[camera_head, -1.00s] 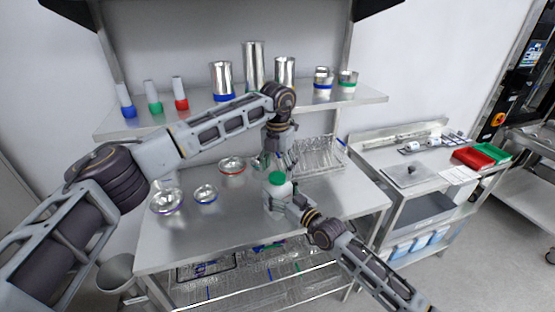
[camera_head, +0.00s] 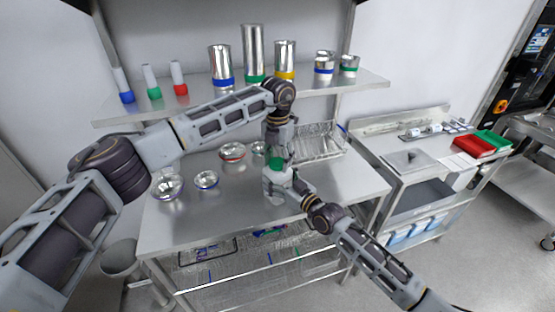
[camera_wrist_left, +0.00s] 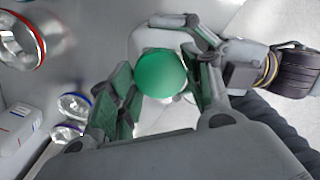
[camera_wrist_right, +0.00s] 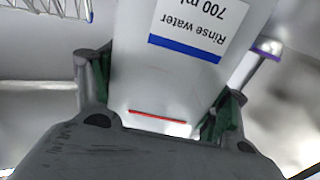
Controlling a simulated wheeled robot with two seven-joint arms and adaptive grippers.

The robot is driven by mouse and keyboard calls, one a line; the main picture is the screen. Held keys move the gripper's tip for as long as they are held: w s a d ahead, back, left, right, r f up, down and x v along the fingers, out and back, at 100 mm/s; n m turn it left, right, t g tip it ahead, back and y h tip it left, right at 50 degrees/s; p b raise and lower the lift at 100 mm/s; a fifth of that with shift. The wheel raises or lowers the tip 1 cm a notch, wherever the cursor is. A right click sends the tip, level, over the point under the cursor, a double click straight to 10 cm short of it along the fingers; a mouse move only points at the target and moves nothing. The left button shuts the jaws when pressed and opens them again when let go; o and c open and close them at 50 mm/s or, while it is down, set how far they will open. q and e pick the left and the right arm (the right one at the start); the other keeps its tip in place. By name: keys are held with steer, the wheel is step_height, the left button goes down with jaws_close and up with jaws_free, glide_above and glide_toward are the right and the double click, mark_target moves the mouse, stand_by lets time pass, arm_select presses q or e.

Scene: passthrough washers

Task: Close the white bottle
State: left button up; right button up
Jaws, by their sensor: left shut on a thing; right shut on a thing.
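The white bottle (camera_wrist_right: 165,75), labelled "Rinse water 700 ml", stands between the fingers of my right gripper (camera_wrist_right: 160,110), which is shut on its body. The green cap (camera_wrist_left: 161,74) is between the fingers of my left gripper (camera_wrist_left: 165,85), which is shut on it from above. In the head view the green cap (camera_head: 276,164) shows over the bottle, mostly covered by my left gripper. The cap appears at the bottle's top; whether it is seated on the neck cannot be told.
Metal bowls with coloured rims (camera_head: 166,187) sit left on the steel table (camera_head: 215,225). A wire rack (camera_head: 318,142) stands behind right. The shelf above (camera_head: 200,102) holds metal cylinders and coloured-base tubes. A side bench (camera_head: 385,150) carries red and green trays.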

arm_select(q)
steer(key=shift+c, duration=0.3)
steer(key=o, duration=1.2)
steer(key=shift+r, duration=6)
arm_select(e)
steer(key=o, duration=2.1)
steer(key=shift+c, duration=0.2)
steer(key=shift+s+d, duration=0.1)
steer(key=shift+s, duration=0.05)
